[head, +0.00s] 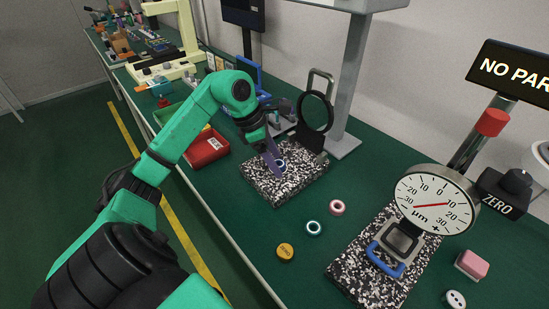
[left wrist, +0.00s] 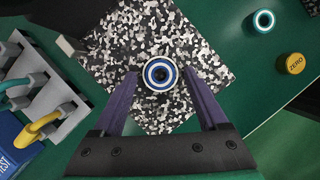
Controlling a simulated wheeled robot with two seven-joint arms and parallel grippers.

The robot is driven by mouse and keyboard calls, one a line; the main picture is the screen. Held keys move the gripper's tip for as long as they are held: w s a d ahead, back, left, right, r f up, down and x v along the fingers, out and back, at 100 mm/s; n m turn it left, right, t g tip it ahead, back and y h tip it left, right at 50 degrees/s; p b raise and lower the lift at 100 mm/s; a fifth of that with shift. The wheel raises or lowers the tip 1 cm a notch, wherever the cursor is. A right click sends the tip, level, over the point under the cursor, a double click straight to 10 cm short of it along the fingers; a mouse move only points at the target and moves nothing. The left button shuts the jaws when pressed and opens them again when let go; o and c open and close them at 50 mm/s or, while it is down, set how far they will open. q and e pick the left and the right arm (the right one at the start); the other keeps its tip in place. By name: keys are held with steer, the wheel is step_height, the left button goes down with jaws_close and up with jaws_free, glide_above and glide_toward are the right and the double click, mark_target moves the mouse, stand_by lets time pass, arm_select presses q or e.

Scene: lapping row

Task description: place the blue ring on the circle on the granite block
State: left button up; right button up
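A blue and white ring (left wrist: 160,60) lies on the speckled black and white granite block (head: 300,187). In the head view the ring (head: 281,162) is partly covered by my left gripper (head: 274,160). In the left wrist view the purple fingers of my left gripper (left wrist: 160,80) are apart, one on each side of the ring, with gaps between. The gripper is open and empty. No separate circle shows on the block (left wrist: 115,45); I cannot tell whether it is under the ring. My right gripper is not in view.
A teal ring (head: 314,228), a pink ring (head: 337,207) and a yellow disc (head: 285,252) lie on the green table. A dial gauge (head: 437,199) stands at the right over another granite block (head: 350,283). A black hoop (head: 315,112) and a red bin (head: 207,149) stand near the block.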

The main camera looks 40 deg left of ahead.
arm_select(q)
steer(key=shift+r, duration=0.3)
steer(key=v, duration=1.1)
steer(key=shift+r+p, duration=0.35)
steer(key=shift+s+a, duration=0.1)
